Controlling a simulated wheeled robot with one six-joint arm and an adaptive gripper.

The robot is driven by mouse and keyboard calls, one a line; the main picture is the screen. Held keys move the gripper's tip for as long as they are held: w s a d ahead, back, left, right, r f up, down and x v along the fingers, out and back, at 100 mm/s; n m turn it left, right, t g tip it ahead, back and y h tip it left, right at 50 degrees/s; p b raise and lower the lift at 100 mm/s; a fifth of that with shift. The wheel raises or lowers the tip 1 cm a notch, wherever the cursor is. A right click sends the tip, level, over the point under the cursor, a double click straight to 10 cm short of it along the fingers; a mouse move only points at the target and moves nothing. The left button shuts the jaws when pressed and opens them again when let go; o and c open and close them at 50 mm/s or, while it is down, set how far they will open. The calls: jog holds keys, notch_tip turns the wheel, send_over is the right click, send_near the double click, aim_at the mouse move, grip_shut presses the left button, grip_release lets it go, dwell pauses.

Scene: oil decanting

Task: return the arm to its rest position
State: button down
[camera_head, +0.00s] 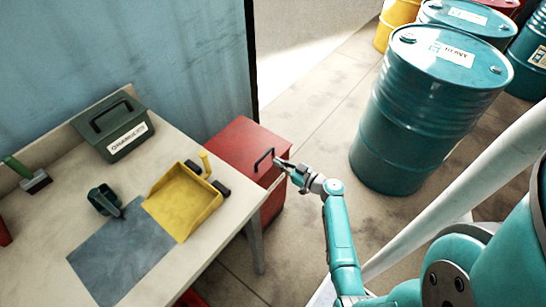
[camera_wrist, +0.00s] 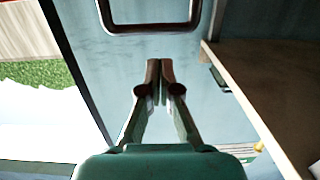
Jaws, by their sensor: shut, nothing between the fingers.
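My gripper (camera_head: 281,163) is at the end of my teal arm, right of the workbench and in front of the red cabinet (camera_head: 243,140). Its fingertips point left, close to the cabinet's dark handle (camera_head: 263,161). I cannot tell from this view whether they touch it. In the wrist view the two fingers (camera_wrist: 160,68) are together and hold nothing. A dark rounded loop (camera_wrist: 150,28) shows at the top of the wrist view, beyond the fingertips. I cannot tell for sure that it is the same handle.
The workbench (camera_head: 205,262) carries a green toolbox (camera_head: 116,127), a yellow dustpan-like tray (camera_head: 185,200), a dark green cup (camera_head: 101,201), a brush (camera_head: 37,183) and a grey mat (camera_head: 120,258). A teal drum (camera_head: 420,120) stands right of my gripper, with more drums behind. Floor between is clear.

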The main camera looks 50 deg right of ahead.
jog(key=shift+s+f, duration=0.55)
jog(key=shift+s, duration=0.35)
jog(key=shift+s+f, duration=0.5)
jog(key=shift+s, duration=0.4)
jog(key=s+a+f+m+g, duration=0.1)
jog(key=s+a+f+g, duration=0.1)
jog(key=a+f, duration=0.35)
jog(key=s+a+f+m+g, duration=0.1)
jog(key=s+a+f+g, duration=0.15)
jog(key=a, duration=0.65)
jog(key=s+a+g+h, duration=0.1)
jog(key=s+a, duration=0.7)
jog(key=s, duration=0.1)
jog(key=s+a+r+h, duration=0.2)
jog(key=s+a+r, duration=0.3)
jog(key=s+r, duration=0.55)
jog(key=s+a+r+t+y, duration=0.1)
jog(key=s+r, duration=0.2)
jog(key=r, duration=0.6)
jog(key=s+a+r+n+t+y, duration=0.1)
jog(key=s+r, duration=0.3)
jog(key=r, duration=0.4)
jog(key=shift+a+r+t, duration=0.4)
jog(key=shift+a+t, duration=0.15)
jog(key=shift+a, duration=0.25)
